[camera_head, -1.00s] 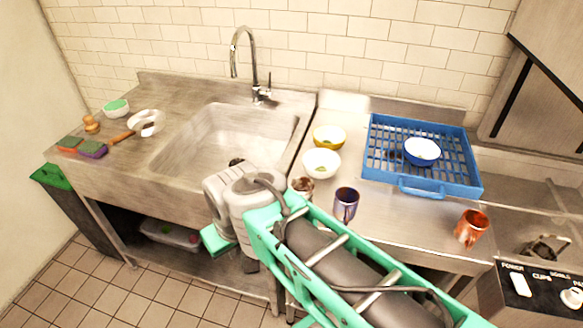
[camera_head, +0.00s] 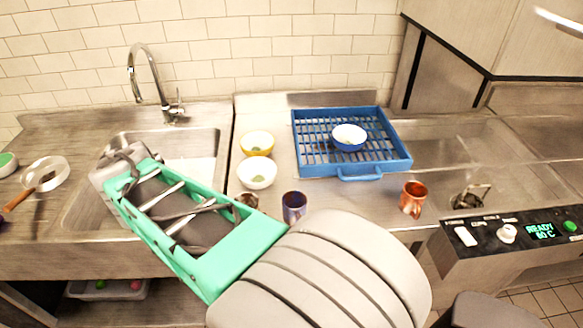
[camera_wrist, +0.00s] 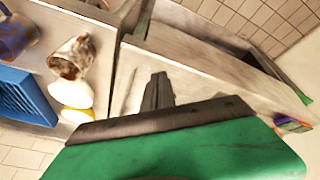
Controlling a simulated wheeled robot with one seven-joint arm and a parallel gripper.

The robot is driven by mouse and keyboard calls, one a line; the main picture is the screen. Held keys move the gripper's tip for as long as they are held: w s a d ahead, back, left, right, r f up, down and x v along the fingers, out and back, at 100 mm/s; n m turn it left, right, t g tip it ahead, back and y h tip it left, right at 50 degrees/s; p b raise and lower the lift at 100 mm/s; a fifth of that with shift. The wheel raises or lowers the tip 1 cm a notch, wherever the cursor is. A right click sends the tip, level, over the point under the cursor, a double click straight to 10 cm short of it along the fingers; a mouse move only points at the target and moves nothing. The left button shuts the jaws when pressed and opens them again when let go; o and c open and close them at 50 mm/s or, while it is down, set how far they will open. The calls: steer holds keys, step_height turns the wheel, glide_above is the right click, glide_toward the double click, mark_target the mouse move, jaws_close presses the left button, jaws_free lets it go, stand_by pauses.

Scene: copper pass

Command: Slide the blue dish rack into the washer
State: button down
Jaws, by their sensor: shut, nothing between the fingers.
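The blue dish rack (camera_head: 393,166) sits on the steel counter in the middle of the head view, its handle facing me. A blue-rimmed white bowl (camera_head: 349,136) stands in it. The rack's edge also shows at the left of the wrist view (camera_wrist: 22,98). The washer (camera_head: 450,150) stands right of the rack, with its hood (camera_head: 460,45) above and a panel (camera_head: 520,231) reading READY 60 C. My gripper (camera_wrist: 158,90) is shut and empty over the sink side in the wrist view, well left of the rack. My arm hides its fingertips in the head view.
A yellow bowl (camera_head: 257,143), a white bowl (camera_head: 257,174), a purple mug (camera_head: 294,207) and a brown-stained mug (camera_head: 246,199) stand left of the rack. A copper mug (camera_head: 413,199) stands near its front right corner. The sink (camera_head: 190,143) and faucet (camera_head: 150,80) are at left.

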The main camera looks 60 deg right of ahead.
steer(key=s+d+m+g+h, duration=0.1)
steer(key=s+d+m+g, duration=0.2)
steer(key=d, duration=0.7)
steer(key=s+d+m+g+h, duration=0.1)
steer(key=s+d+m+h, duration=0.15)
steer(key=s+d, duration=0.45)
steer(key=s+d+m+g+h, duration=0.1)
steer(key=s+d+m+g, duration=0.15)
steer(key=d, duration=0.95)
steer(key=shift+t+y, duration=0.25)
steer(key=shift+t, duration=0.1)
steer(key=x, duration=0.3)
steer(key=p+x, duration=0.1)
steer(key=x, duration=0.2)
steer(key=w+p+x, duration=0.1)
steer(key=x, duration=0.2)
steer(key=shift+f, duration=0.15)
steer(key=shift+s, duration=0.1)
